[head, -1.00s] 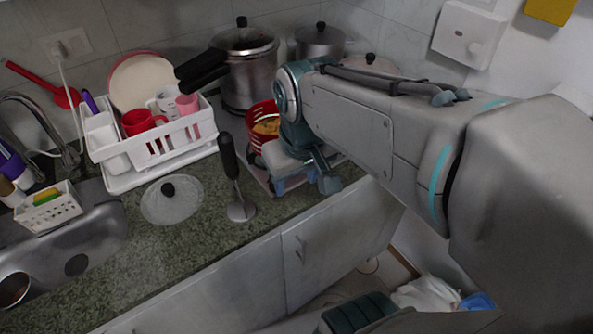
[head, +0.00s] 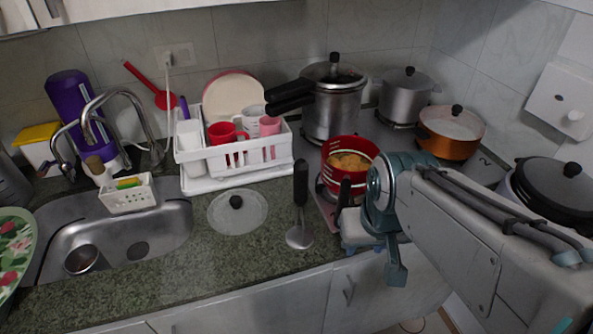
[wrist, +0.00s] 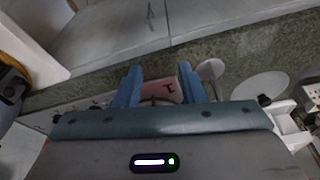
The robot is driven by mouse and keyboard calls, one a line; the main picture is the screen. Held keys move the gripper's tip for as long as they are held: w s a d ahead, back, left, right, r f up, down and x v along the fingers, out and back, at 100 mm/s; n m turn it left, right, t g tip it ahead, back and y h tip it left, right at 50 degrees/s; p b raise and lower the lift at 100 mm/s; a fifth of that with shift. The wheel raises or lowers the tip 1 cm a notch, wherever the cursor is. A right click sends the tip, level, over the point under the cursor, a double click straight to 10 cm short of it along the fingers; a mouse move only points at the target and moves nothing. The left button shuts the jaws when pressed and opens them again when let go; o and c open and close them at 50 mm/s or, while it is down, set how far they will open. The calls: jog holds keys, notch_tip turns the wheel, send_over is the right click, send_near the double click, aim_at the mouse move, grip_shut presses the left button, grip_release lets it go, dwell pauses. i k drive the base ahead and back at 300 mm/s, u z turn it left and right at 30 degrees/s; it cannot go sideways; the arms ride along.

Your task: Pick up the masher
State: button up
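The masher (head: 300,208) stands upright on the counter, with a long black handle and a wide metal foot, between the glass lid (head: 238,212) and the stove. In the wrist view its pale round foot (wrist: 210,69) seems to show just right of my fingers. My gripper (wrist: 160,88) is open, its two blue fingers apart with nothing held between them. In the head view my gripper is by the counter's front edge, right of the masher and apart from it, partly hidden by my arm.
A red pot (head: 348,160) of food sits on the stove close behind my gripper. A white dish rack (head: 235,158) with cups stands behind the lid. The sink (head: 115,240) is at left. Counter in front of the lid is clear.

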aim_at(298, 236)
jog(key=u, duration=0.55)
jog(key=k, duration=0.45)
jog(key=u, duration=0.45)
